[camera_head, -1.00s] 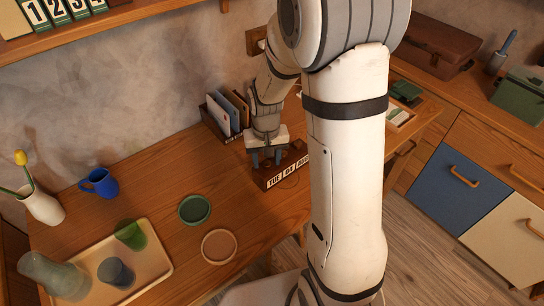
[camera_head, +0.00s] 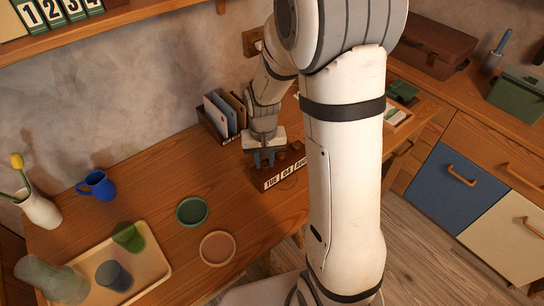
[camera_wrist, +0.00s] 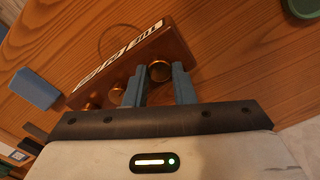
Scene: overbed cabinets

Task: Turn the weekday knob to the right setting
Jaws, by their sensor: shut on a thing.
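The wooden desk calendar (camera_head: 283,176) stands on the desk and shows TUE, 04 and a month window that seems to read AUG. In the wrist view the calendar block (camera_wrist: 128,66) is upside down, with round knobs along its top edge. The weekday knob (camera_wrist: 160,70) is the one by the TUE window. My gripper (camera_head: 264,158) is over the weekday end of the calendar. In the wrist view its two blue-grey fingers stand on either side of the weekday knob and are shut on it. The other knobs are free beside the left finger.
A letter holder (camera_head: 222,118) with envelopes stands just behind the calendar. A green coaster (camera_head: 192,211), a pink coaster (camera_head: 217,248), a blue mug (camera_head: 97,185) and a tray (camera_head: 150,270) with cups are to the left. My arm hides the desk's right part.

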